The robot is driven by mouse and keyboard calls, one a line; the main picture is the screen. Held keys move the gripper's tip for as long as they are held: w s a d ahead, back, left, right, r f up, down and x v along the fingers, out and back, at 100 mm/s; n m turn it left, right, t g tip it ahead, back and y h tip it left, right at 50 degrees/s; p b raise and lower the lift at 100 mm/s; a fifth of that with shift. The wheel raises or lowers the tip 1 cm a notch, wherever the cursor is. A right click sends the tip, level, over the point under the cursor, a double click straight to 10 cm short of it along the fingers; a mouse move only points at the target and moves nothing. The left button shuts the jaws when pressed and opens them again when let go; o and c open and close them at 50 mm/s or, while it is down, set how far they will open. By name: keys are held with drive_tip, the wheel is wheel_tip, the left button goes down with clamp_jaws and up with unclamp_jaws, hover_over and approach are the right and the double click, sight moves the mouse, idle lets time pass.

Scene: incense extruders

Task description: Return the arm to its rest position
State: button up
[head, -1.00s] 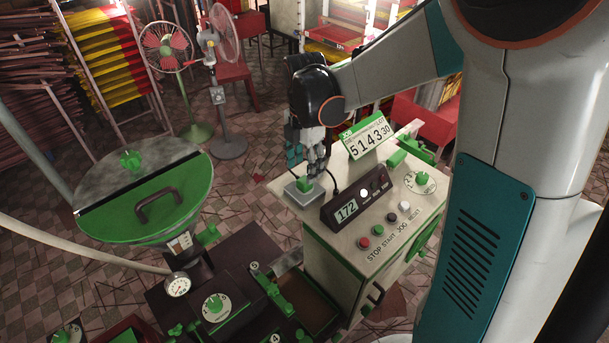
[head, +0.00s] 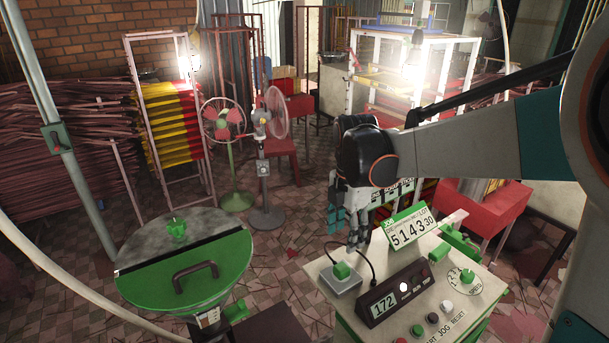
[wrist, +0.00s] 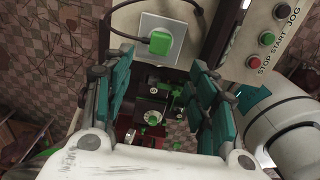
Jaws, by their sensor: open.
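My arm reaches in from the right in the head view. My gripper (head: 350,232) points down above the back left corner of the control cabinet (head: 345,312), near a green button on a grey box (head: 342,276). In the wrist view, my gripper (wrist: 165,100) has its two teal-padded fingers spread apart with nothing between them. The green button (wrist: 159,42) on its pale plate shows beyond the fingers, apart from them.
A digital readout (head: 384,302) and a number sign (head: 412,230) stand on the cabinet close to my gripper. A green-lidded hopper (head: 150,285) is at left. Two fans (head: 224,121) and racks stand behind. Tiled floor between is open.

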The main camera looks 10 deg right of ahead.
drive_tip(key=s+f+m+t+b, duration=0.3)
drive_tip(key=s+m+b, duration=0.3)
drive_tip(key=s+m, duration=0.3)
drive_tip(key=s+f+m+t+b, duration=0.4)
drive_tip(key=s+f+m+b, duration=0.2)
drive_tip(key=s+m, duration=0.3)
drive_tip(key=m+b, duration=0.1)
drive_tip(key=m, duration=0.3)
drive_tip(key=shift+s, duration=0.2)
